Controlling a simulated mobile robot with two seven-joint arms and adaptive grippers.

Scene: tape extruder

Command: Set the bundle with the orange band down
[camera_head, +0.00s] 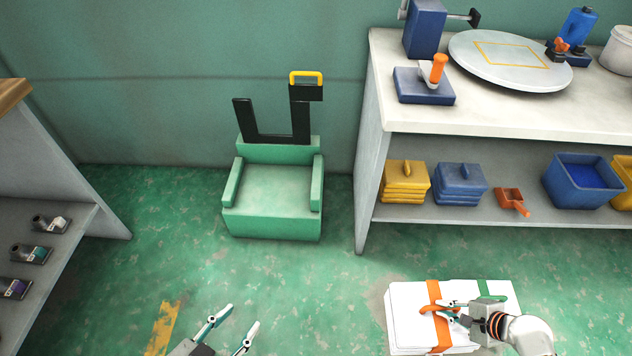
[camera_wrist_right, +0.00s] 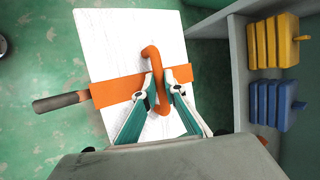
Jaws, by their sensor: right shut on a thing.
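The white bundle with the orange band (camera_head: 405,317) is at the lower right of the head view. It fills the middle of the right wrist view (camera_wrist_right: 113,57), with an orange handle (camera_wrist_right: 151,53) across its band. My right gripper (camera_head: 452,308) is shut on that handle; its fingers (camera_wrist_right: 160,90) close around it in the wrist view. Whether the bundle touches what is below it, I cannot tell. My left gripper (camera_head: 238,318) is open and empty over the green floor. White sheets with a green band (camera_head: 490,290) show just right of the orange band, partly hidden by my right gripper.
A green seat-shaped stand (camera_head: 272,195) is against the wall. Another shelf (camera_head: 85,225) stands left. Floor between is clear.

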